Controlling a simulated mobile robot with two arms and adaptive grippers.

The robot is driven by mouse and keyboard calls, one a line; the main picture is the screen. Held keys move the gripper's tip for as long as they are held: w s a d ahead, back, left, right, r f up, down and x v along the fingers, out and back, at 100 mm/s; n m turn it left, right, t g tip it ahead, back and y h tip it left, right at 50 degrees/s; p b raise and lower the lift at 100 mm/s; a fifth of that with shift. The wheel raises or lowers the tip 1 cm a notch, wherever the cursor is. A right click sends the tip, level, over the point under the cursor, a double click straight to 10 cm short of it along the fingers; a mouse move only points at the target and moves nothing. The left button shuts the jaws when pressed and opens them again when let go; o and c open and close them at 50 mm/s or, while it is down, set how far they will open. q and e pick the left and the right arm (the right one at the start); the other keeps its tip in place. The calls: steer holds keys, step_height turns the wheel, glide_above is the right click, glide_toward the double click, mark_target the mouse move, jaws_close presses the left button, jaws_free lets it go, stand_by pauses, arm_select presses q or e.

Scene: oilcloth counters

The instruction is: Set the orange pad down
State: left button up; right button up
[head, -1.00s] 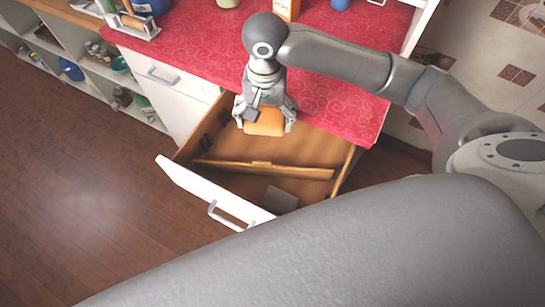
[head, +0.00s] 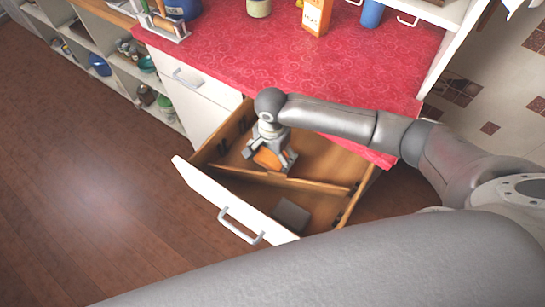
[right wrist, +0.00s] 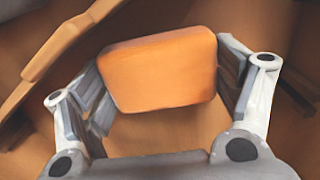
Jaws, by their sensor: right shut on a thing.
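The orange pad (head: 267,159) is between the fingers of my right gripper (head: 271,163), low inside the open drawer (head: 205,190). It is on the counter side of the wooden divider (head: 315,188), over the back compartment. The right wrist view shows the orange pad (right wrist: 160,70) as a rounded block, tilted, with a finger at each side. The gripper is shut on it. Whether the pad touches the drawer floor cannot be told. My left gripper is not in view.
A dark grey flat block (head: 291,215) lies in the front compartment. The red counter (head: 290,70) overhangs the drawer's back, with an orange carton (head: 317,16) and a blue cup (head: 372,13) on it. Open shelves (head: 125,70) stand at the left.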

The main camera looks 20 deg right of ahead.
mark_target(272, 155)
steer(key=shift+f, duration=0.8)
steer(key=shift+f, duration=0.15)
steer(key=o, duration=0.8)
step_height(272, 155, up, 12)
steer(key=shift+r, duration=0.2)
